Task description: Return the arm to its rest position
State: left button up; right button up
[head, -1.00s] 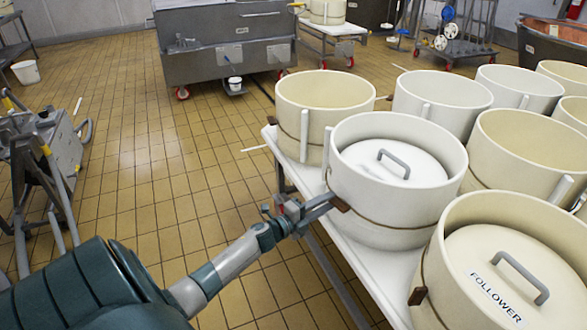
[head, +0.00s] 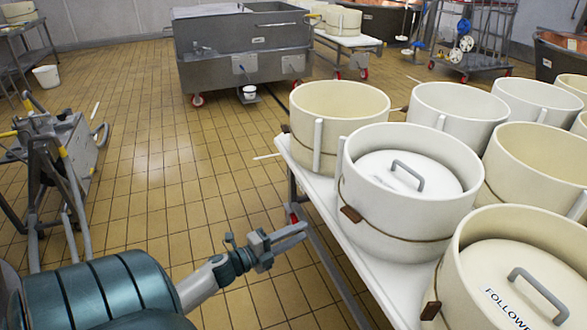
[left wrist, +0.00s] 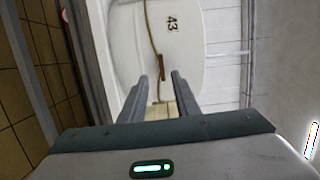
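My left arm comes in from the lower left in the head view. Its gripper (head: 304,230) hangs over the tiled floor, just left of the white table's edge, apart from the moulds. In the left wrist view the two fingers (left wrist: 160,76) stand apart with nothing between them. Beyond them is a white mould (left wrist: 195,60) marked 43, with a brown cord and a brown toggle. My right gripper is in neither view.
The white table (head: 365,265) at right carries several round moulds, including a lidded one (head: 405,225). A metal stand (head: 55,165) is at left. A grey vat cart (head: 245,60) stands at the back. The tiled floor between is clear.

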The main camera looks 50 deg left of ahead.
pick_arm(q)
jog(key=shift+s+a, duration=0.1)
jog(key=shift+s, duration=0.4)
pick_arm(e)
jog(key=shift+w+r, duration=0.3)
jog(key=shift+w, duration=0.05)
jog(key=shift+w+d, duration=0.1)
